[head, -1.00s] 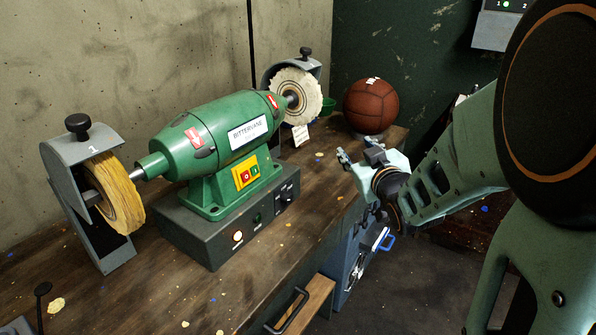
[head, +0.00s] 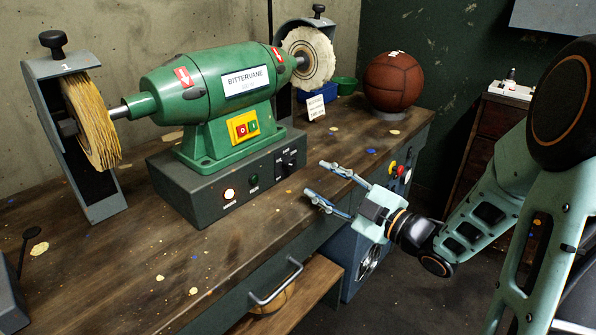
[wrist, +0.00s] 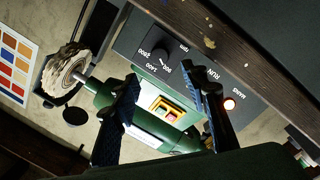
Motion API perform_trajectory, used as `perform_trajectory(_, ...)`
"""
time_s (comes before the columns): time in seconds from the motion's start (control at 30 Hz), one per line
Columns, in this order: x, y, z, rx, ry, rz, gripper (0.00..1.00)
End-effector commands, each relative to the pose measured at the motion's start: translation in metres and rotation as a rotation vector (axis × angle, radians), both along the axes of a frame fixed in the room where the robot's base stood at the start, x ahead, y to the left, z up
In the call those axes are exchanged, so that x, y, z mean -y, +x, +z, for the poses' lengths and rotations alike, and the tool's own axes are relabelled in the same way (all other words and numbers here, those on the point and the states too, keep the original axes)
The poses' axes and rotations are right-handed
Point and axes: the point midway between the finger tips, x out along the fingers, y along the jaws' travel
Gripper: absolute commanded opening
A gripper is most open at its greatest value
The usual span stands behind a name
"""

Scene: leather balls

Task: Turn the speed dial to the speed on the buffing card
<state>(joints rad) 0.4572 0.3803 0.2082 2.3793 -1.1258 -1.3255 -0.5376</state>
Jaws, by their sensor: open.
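The speed dial (head: 289,161) is a black knob at the right end of the dark control box's front. In the wrist view both fingers (wrist: 160,85) show.
The green buffing machine (head: 170,97) carries a yellow wheel (head: 93,120) at left and a white wheel (head: 308,57) at right. Red and green buttons (head: 242,127) and a lit lamp (head: 229,194) are nearby. A leather ball (head: 393,82) sits at the bench's far end.

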Motion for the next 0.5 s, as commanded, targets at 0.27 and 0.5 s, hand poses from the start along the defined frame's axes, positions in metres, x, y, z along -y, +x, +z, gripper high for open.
perform_trajectory(0.27, -0.040, 0.037, -0.002, 0.000, 0.002, 0.002, 0.41)
perform_trajectory(0.5, -0.060, 0.057, -0.001, -0.001, 0.001, 0.000, 0.41)
